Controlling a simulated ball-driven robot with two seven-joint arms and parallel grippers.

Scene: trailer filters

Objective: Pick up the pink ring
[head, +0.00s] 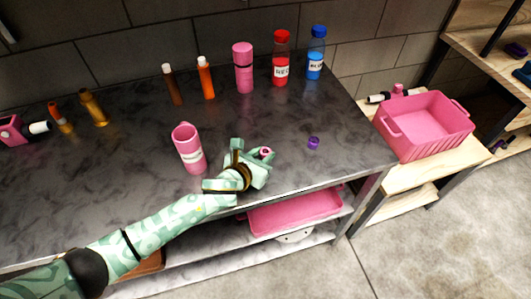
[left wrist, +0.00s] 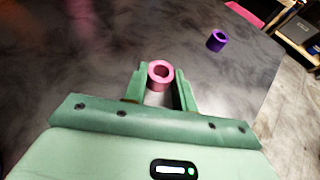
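The pink ring (head: 266,152) is at the fingertips of my left gripper (head: 252,157), near the front edge of the dark table. My right gripper is not in view.
A purple ring (head: 314,143) lies to the right, also in the left wrist view (left wrist: 216,40). A pink cup (head: 189,150) stands left of the gripper. Bottles (head: 281,60) line the back. A pink crate (head: 424,124) sits on a wooden shelf at right.

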